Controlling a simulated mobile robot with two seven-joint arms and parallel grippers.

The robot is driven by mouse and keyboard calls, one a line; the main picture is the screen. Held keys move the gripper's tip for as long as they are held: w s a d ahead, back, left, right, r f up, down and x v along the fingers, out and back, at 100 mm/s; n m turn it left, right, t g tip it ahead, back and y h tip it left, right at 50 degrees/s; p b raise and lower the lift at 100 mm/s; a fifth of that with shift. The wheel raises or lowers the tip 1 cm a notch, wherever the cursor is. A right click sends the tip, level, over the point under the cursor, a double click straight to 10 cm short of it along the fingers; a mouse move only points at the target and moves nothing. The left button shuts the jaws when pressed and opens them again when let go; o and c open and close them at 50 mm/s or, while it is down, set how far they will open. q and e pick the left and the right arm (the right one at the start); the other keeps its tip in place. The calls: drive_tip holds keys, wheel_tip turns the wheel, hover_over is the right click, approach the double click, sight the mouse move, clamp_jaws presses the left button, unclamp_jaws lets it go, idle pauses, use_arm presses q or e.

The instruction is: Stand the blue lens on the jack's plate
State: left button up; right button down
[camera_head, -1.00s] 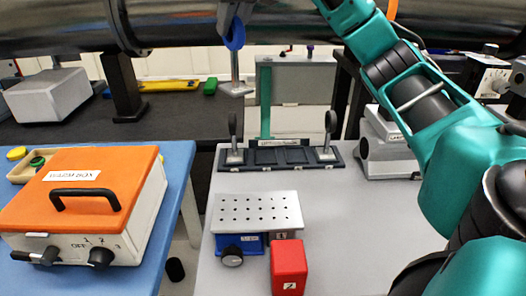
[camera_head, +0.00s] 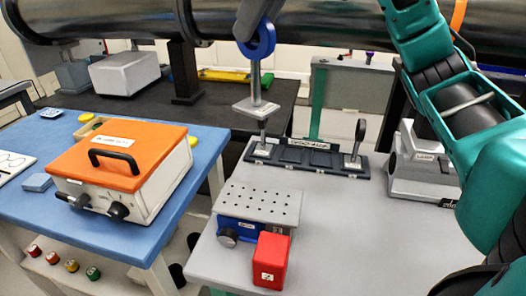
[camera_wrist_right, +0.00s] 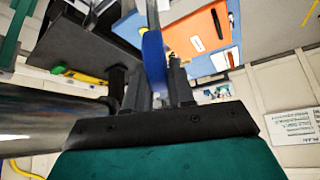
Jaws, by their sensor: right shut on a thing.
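The blue lens (camera_head: 263,39) is a blue ring on a thin grey post with a flat square base. It hangs upright in the air, over the dark rack's left end in the head view. My right gripper (camera_head: 250,22) is shut on its ring from above. The lens also shows edge-on between the two fingers in the right wrist view (camera_wrist_right: 154,62). My left gripper is not in view.
A red block (camera_head: 270,262) stands against the jack's front right. The dark rack (camera_head: 308,158) behind holds two upright lenses on posts. A grey instrument (camera_head: 422,170) stands at right. An orange-topped box (camera_head: 122,160) sits on the blue table. A steel pipe (camera_head: 120,22) crosses the top.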

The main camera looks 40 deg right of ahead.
sight(255, 60)
drive_tip(key=shift+s+f, duration=0.1)
drive_tip(key=shift+s, duration=0.15)
wheel_tip(255, 60, down, 5)
drive_tip(key=shift+a+f+b, duration=0.1)
drive_tip(key=shift+a+b, duration=0.05)
drive_tip(key=shift+b, duration=0.7)
wheel_tip(255, 60, down, 15)
drive_tip(key=b, duration=0.4)
drive_tip(key=c, duration=1)
unclamp_jaws()
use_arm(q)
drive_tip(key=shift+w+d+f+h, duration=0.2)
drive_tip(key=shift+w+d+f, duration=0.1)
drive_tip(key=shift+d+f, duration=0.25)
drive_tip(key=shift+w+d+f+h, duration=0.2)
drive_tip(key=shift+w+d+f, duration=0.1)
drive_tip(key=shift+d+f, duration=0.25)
use_arm(e)
drive_tip(key=shift+o, duration=0.2)
